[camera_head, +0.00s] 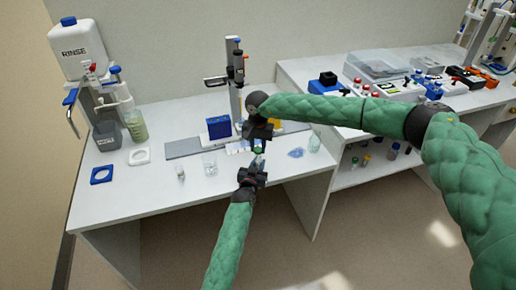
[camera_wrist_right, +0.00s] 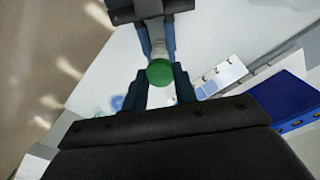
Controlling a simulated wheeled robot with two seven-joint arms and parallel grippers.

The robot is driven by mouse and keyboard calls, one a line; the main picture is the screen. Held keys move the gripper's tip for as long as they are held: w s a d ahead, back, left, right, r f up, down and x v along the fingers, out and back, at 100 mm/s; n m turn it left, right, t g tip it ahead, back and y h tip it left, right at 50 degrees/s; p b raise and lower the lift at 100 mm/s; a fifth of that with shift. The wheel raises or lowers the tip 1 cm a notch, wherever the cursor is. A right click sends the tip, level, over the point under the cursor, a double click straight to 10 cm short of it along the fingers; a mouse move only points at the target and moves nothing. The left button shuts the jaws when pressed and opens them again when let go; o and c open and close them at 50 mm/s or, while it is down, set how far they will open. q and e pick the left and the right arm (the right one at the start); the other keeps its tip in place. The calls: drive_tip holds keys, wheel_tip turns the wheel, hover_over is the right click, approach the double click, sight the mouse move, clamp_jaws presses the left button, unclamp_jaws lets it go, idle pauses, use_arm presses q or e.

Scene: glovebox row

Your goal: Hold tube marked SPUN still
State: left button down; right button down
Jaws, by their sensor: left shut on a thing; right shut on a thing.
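A small tube with a green cap (camera_head: 257,151) is held above the front part of the bench, between my two grippers. In the right wrist view its green cap (camera_wrist_right: 160,72) faces the camera, and its pale body (camera_wrist_right: 158,48) runs away from it. My left gripper (camera_head: 256,164) comes from below and is shut on the tube's body; its fingers (camera_wrist_right: 155,35) show at the top of the wrist view. My right gripper (camera_wrist_right: 160,88) comes from above and is shut at the green cap. No marking on the tube is readable, and the fingers hide part of it.
A blue rack (camera_head: 218,127) and a tall stand (camera_head: 237,85) are behind the grippers. A beaker (camera_head: 209,165) and small vial (camera_head: 181,173) stand to the left.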

sight(258, 149)
drive_tip(key=shift+r, duration=1.65)
use_arm(q)
drive_tip(key=c, duration=1.1)
unclamp_jaws()
